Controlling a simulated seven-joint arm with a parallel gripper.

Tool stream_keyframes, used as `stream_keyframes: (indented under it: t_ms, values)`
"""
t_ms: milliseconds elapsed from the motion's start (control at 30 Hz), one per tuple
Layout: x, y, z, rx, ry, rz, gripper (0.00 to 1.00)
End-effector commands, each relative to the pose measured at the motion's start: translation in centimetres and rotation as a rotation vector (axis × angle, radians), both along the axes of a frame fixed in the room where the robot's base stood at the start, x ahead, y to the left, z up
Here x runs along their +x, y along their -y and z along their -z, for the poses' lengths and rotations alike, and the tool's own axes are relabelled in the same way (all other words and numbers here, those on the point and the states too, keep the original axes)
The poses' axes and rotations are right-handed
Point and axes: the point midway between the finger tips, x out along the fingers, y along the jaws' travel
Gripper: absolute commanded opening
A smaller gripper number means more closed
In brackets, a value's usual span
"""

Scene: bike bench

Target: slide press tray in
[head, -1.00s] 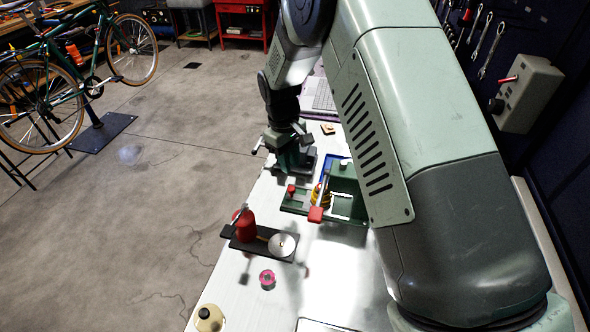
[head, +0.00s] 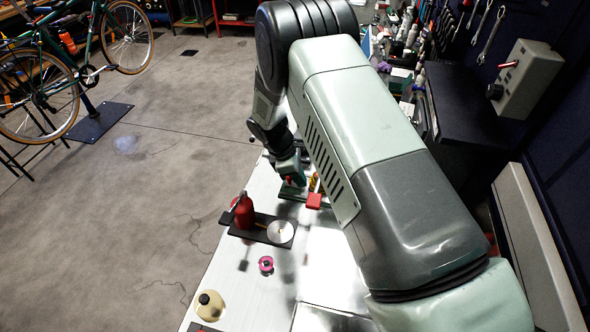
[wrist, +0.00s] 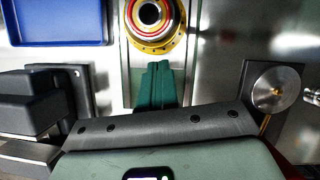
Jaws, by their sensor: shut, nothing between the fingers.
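The green press tray (head: 289,194) lies on the bench in the head view, low beside a red-handled lever (head: 314,201). A yellow part (head: 312,183) stands just right of it. My gripper (head: 291,183) is low over the tray's near-left end, by its red knob, and hides much of it; I cannot tell whether it touches. In the wrist view my dark green fingers (wrist: 157,85) are together and hold nothing. Ahead of them is a round part with yellow and red rings (wrist: 150,20).
A black stand with a silver disc (head: 280,232) and a red bottle (head: 244,211) stand in front of the press; the disc (wrist: 277,88) shows at right in the wrist view. A blue tray (wrist: 60,22) lies upper left. A pink spool (head: 266,264) is nearer on the bench.

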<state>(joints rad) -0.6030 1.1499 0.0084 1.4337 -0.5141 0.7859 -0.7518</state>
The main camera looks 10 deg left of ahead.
Motion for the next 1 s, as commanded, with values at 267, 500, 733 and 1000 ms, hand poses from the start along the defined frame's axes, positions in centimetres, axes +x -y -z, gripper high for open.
stream_keyframes:
  t_ms: [267,500,733,1000]
  values:
    - [0.0,0.1,0.3,0.001,0.0,0.001,0.0]
    - [0.1,1.3,0.3,-0.001,0.0,0.003,0.0]
    - [0.0,2.7,0.4,0.0,0.0,-0.001,0.0]
    - [0.0,2.6,0.0,0.001,0.001,0.0,0.0]
